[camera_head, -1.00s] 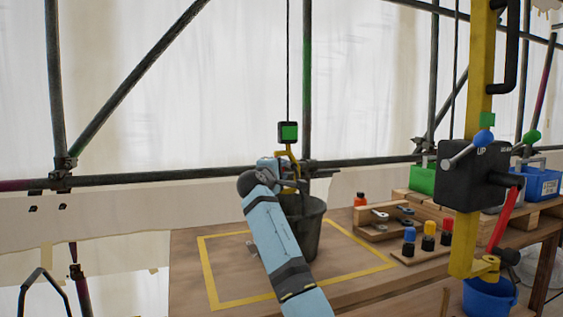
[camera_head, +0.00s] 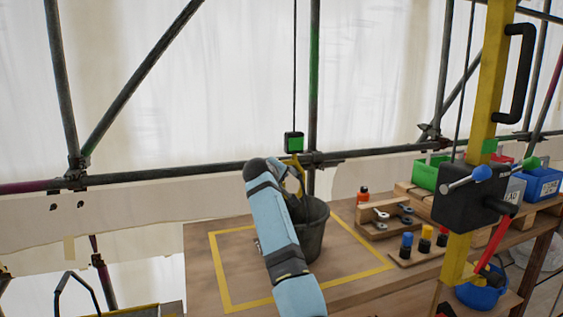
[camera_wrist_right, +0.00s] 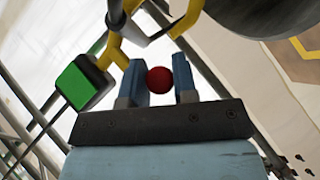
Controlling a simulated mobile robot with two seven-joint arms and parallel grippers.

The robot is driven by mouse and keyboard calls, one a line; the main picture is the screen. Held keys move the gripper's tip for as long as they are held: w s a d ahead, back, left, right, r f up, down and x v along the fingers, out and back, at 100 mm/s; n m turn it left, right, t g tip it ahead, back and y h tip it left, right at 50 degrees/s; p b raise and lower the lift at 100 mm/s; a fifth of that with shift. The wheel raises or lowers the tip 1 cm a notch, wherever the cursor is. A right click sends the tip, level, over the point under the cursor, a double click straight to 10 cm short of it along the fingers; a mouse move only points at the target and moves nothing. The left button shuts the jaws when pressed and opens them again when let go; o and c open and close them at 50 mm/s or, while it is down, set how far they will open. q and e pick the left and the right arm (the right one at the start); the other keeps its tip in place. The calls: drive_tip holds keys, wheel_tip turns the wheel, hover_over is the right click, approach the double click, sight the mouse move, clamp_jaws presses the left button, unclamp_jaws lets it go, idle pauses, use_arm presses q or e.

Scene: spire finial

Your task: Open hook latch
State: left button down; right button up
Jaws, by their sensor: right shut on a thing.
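The yellow hook (camera_head: 300,178) hangs below a black block with a green face (camera_head: 294,143) on a cable. In the right wrist view the hook (camera_wrist_right: 112,48) and the green-faced block (camera_wrist_right: 84,84) are at upper left. My right gripper (camera_wrist_right: 158,80) is shut on a small red ball (camera_wrist_right: 158,80), which sits between its two blue fingers, close beside the hook. In the head view my own blue forearm and wrist hide the right gripper and the red ball. The dark bucket (camera_head: 314,238) stands below the hook, partly behind my arm. My left gripper is not in view.
The bucket stands inside a yellow taped square (camera_head: 226,290) on the wooden table (camera_head: 202,262). Right of it are a wooden tool rack (camera_head: 372,228) and several coloured-top pegs (camera_head: 425,240). A yellow post (camera_head: 490,90) with a black lever box (camera_head: 468,200) stands at right. Scaffold tubes (camera_head: 180,176) cross behind.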

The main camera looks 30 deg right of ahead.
drive_tip(key=shift+a+r+y+p, duration=0.15)
drive_tip(key=shift+r+y+p, duration=0.35)
drive_tip(key=shift+r+p, duration=0.3)
drive_tip(key=y+p, duration=0.1)
drive_tip(key=p, duration=0.1)
drive_tip(key=m+y+p, duration=0.1)
drive_tip(key=p, duration=0.2)
drive_tip(key=r+m+p, duration=0.1)
drive_tip(key=p, duration=0.1)
drive_tip(key=shift+w+a+y, duration=0.1)
drive_tip(key=shift+a+y, duration=0.15)
drive_tip(key=shift+y, duration=0.15)
drive_tip(key=m+y+p, duration=0.1)
drive_tip(key=p, duration=0.2)
drive_tip(key=y+p, duration=0.1)
drive_tip(key=p, duration=0.2)
drive_tip(key=shift+r+m+y+p, duration=0.4)
use_arm(q)
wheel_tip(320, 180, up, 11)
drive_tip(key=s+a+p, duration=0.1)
drive_tip(key=p, duration=0.1)
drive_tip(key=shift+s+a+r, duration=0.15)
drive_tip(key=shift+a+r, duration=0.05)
use_arm(e)
drive_tip(key=shift+m+t+y, duration=0.3)
drive_tip(key=shift+y, duration=0.3)
